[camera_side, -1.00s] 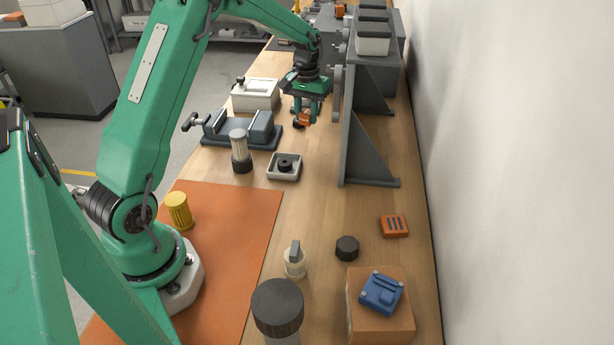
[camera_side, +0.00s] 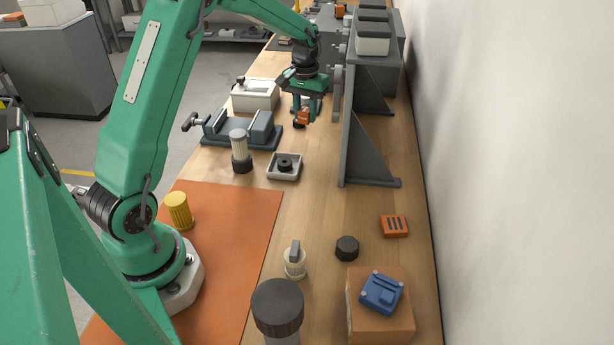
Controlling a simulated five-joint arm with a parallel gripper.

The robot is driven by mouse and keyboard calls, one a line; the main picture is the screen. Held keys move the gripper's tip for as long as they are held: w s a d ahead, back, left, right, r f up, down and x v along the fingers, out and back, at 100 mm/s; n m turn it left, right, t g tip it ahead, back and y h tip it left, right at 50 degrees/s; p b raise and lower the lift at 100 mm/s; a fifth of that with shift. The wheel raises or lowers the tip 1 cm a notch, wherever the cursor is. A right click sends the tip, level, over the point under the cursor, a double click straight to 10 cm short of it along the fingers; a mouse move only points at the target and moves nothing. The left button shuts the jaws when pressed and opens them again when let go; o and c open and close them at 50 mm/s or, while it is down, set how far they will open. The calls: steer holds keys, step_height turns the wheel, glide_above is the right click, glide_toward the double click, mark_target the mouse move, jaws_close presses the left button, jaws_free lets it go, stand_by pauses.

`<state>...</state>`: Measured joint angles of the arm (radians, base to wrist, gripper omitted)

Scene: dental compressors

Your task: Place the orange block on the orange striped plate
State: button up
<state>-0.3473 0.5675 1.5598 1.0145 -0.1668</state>
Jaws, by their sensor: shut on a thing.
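A small orange block (camera_side: 303,117) is between the fingers of my gripper (camera_side: 303,112), which is shut on it. My gripper points down over the far part of the bench, left of the grey angle bracket; the picture is too small to show how far the block is above the bench top. The orange striped plate (camera_side: 394,226), orange with dark stripes, lies flat on the bench at the right, well nearer the camera than my gripper. Nothing is on it.
A grey bracket (camera_side: 366,150) stands upright between my gripper and the plate. A black knob (camera_side: 347,248) and a box (camera_side: 380,320) with a blue part (camera_side: 381,292) are near the plate.

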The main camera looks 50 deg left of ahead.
steer(key=s+d+r+m, duration=0.4)
steer(key=s+d, duration=0.4)
steer(key=d, duration=0.2)
steer(key=d+r+m, duration=0.2)
steer(key=d+r, duration=0.2)
steer(key=d, duration=0.9)
steer(key=s+d+f, duration=0.1)
steer(key=d+f, duration=0.2)
steer(key=d, duration=0.7)
steer(key=s+d+f, duration=0.1)
steer(key=d+f, duration=0.1)
steer(key=d, duration=0.7)
glide_above(394, 224)
step_height(394, 224, down, 7)
steer(key=shift+w+f, duration=0.1)
steer(key=shift+f, duration=2)
steer(key=shift+f, duration=0.2)
steer(key=o, duration=0.9)
steer(key=shift+o, duration=0.2)
